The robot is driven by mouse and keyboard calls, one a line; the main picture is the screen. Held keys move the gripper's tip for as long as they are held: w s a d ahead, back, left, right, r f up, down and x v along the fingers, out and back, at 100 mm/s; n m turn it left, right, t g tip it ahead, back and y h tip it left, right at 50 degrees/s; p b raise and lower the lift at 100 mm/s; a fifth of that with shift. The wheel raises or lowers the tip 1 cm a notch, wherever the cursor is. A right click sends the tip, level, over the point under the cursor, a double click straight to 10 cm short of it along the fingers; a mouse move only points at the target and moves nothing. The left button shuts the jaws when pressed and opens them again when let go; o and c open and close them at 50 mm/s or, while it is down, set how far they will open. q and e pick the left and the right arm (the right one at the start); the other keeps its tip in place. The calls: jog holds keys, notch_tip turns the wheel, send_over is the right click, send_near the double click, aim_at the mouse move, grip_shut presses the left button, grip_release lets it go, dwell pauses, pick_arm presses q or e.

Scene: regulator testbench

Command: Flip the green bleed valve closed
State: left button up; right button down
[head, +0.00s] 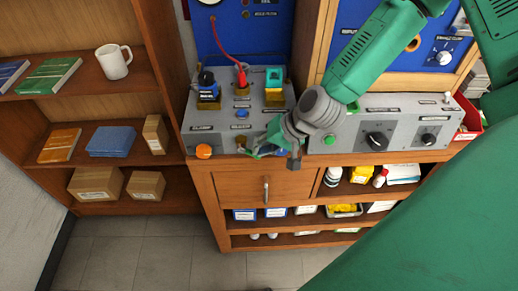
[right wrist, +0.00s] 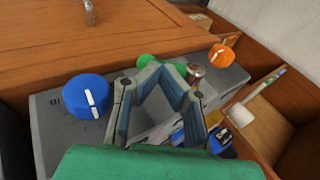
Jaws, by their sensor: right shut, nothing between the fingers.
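The green bleed valve handle (right wrist: 162,61) shows in the right wrist view on the front of the grey bench unit, just beyond my fingertips. It looks elongated and lies roughly crosswise in that view, partly hidden by the fingers, beside a small metal knob (right wrist: 195,71). My right gripper (right wrist: 167,74) is shut and empty, its fingertips close to the handle; I cannot tell whether they touch it. In the head view my right gripper (head: 258,146) is at the front face of the left grey unit (head: 221,138) and covers much of the valve. My left gripper is not in view.
An orange knob (head: 203,151) sits left of the gripper. A blue knob (right wrist: 86,96) is on the same front face. Blue, red and green fittings stand on top of the unit.

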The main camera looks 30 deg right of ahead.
jog(key=shift+f, duration=0.15)
jog(key=shift+f, duration=0.3)
dwell(0.5)
jog(key=shift+w+a+f+b, duration=0.15)
jog(key=shift+a+f+b, duration=0.05)
jog(key=shift+f+b, duration=0.75)
jog(key=shift+w+a+f+b, duration=0.25)
jog(key=shift+f+b, duration=0.1)
jog(key=shift+f, duration=0.1)
jog(key=shift+w+a+f, duration=0.15)
jog(key=shift+a+f, duration=0.15)
jog(key=shift+a, duration=0.05)
jog(key=shift+a+b, duration=0.1)
jog(key=shift+b, duration=0.2)
